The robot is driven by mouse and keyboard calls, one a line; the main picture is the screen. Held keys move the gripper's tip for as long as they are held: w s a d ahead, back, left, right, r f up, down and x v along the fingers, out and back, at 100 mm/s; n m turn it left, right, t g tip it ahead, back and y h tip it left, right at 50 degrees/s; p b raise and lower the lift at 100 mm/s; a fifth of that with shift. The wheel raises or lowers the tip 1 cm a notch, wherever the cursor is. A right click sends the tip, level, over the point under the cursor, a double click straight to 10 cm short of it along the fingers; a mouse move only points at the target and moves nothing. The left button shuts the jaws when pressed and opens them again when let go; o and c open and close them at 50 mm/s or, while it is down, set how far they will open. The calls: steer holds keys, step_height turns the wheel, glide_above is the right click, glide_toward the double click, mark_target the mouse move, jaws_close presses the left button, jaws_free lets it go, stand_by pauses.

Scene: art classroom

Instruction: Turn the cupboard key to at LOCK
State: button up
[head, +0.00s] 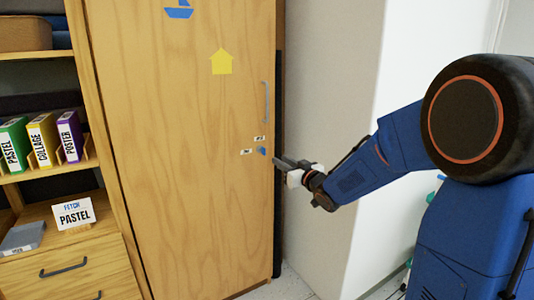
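The tall wooden cupboard (190,210) stands shut in the middle of the head view. A small blue key (262,151) sits at the right side of its door, below the handle. Two small white labels are beside it, one above (259,138) and one to the left (246,152); their print is too small to read. My gripper (278,161) is just right of and slightly below the key in the picture, with its fingers pointing left toward the door. A small gap shows between fingers and key. The finger opening is too small to make out.
A grey door handle (266,101) rises above the key. A pale wall (330,110) stands right of the cupboard, behind my arm. Left is a shelf with several coloured binders (42,139) and a drawer unit (65,268) bearing a "FETCH PASTEL" sign (74,214).

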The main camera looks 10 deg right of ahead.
mark_target(262, 151)
steer(key=x, duration=1.1)
steer(key=shift+w, duration=0.25)
steer(key=shift+a, duration=0.15)
jaws_close()
